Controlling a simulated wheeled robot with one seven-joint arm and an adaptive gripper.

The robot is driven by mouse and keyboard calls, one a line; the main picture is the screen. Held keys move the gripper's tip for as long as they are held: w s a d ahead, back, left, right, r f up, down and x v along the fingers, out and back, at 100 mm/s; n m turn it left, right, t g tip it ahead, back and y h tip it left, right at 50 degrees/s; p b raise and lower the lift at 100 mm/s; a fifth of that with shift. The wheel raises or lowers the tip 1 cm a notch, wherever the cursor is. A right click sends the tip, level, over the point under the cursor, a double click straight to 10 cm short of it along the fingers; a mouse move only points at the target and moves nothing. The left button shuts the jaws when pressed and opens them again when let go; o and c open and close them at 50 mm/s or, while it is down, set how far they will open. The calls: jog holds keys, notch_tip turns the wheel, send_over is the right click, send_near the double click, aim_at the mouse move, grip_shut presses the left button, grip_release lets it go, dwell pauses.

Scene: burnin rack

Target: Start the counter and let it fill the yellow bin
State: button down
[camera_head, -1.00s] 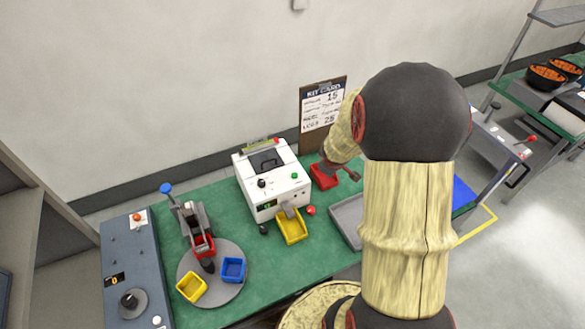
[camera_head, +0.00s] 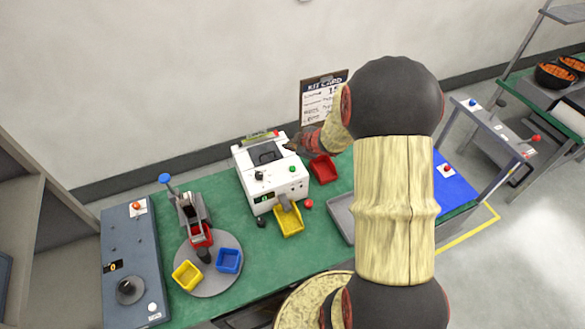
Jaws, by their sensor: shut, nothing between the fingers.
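The white counter machine (camera_head: 270,178) stands on the green bench, with a black knob, a green button (camera_head: 292,169) and a small green-lit display (camera_head: 264,198) on its front. A yellow bin (camera_head: 288,221) sits under its grey chute; I cannot make out its contents. A second yellow bin (camera_head: 187,276) sits on the round grey turntable at the left. My gripper (camera_head: 292,147) is shut and empty, above and near the right rear of the counter, reaching in from the right. It looks apart from the green button.
A red bin (camera_head: 323,168) stands right of the counter, below my wrist. A grey tray (camera_head: 342,217) lies further right. A blue bin (camera_head: 229,260) shares the turntable. A grey control panel (camera_head: 131,260) is at the left. The kit card (camera_head: 318,103) stands behind, partly covered by my arm.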

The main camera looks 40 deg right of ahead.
jog(key=shift+f, duration=0.1)
jog(key=b, duration=0.7)
send_over(291, 169)
notch_tip(291, 169, down, 7)
jog(key=shift+f, duration=0.1)
jog(key=shift+f+b, duration=0.75)
jog(key=shift+b, duration=0.05)
dwell(0.4)
jog(key=shift+f, duration=0.4)
jog(key=shift+f+b, duration=0.45)
jog(key=shift+b, duration=0.05)
dwell(0.6)
jog(key=shift+r, duration=0.1)
dwell(0.3)
jog(key=shift+r+p, duration=0.75)
jog(key=shift+p, duration=0.25)
jog(key=shift+r, duration=0.15)
